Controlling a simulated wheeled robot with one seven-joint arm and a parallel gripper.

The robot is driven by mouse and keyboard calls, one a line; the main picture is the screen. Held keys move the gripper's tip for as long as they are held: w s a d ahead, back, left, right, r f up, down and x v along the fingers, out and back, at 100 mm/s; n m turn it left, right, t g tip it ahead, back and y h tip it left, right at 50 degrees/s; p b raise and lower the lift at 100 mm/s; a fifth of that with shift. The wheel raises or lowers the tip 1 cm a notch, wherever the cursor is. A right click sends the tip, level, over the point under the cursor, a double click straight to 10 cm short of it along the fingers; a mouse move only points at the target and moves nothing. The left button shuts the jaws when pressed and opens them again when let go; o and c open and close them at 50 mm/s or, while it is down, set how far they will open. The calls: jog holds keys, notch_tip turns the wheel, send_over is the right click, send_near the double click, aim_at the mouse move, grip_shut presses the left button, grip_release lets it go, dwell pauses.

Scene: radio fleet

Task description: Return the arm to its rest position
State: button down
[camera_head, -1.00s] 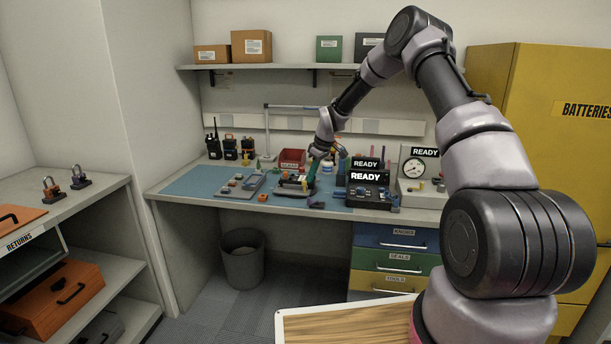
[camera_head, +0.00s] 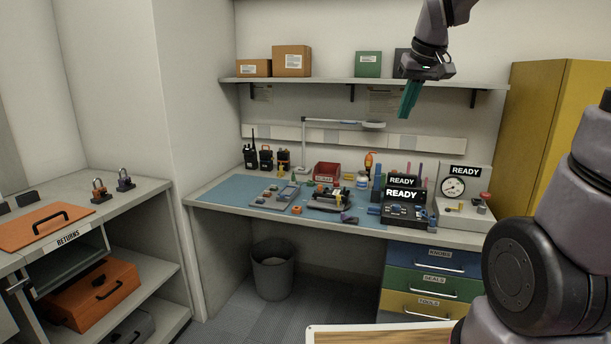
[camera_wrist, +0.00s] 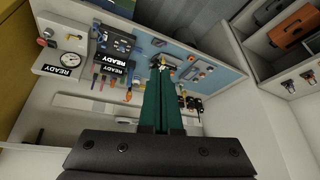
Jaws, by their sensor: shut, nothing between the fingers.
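My gripper (camera_head: 409,99) is raised in front of the wall shelf, high above the workbench, with its green fingers pointing down. The fingers are closed together and hold nothing. In the wrist view my gripper's green fingers (camera_wrist: 162,92) lie side by side, with the bench beyond them. My arm rises out of the top of the head view, so its middle links are hidden there.
The workbench (camera_head: 215,199) carries a blue mat, radios, a red scrap bin (camera_head: 327,172) and test units reading READY. The wall shelf (camera_head: 330,80) holds boxes. A yellow cabinet (camera_head: 540,110) stands at right. A returns counter (camera_head: 150,190) stands at left.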

jog(key=s+d+r+m+t+y, duration=0.1)
jog(key=s+m, duration=0.4)
jog(key=s, duration=1.2)
jog(key=shift+d+t, duration=0.4)
jog(key=c, duration=1.5)
grip_release()
jog(key=shift+w, duration=0.1)
jog(key=shift+c, duration=0.2)
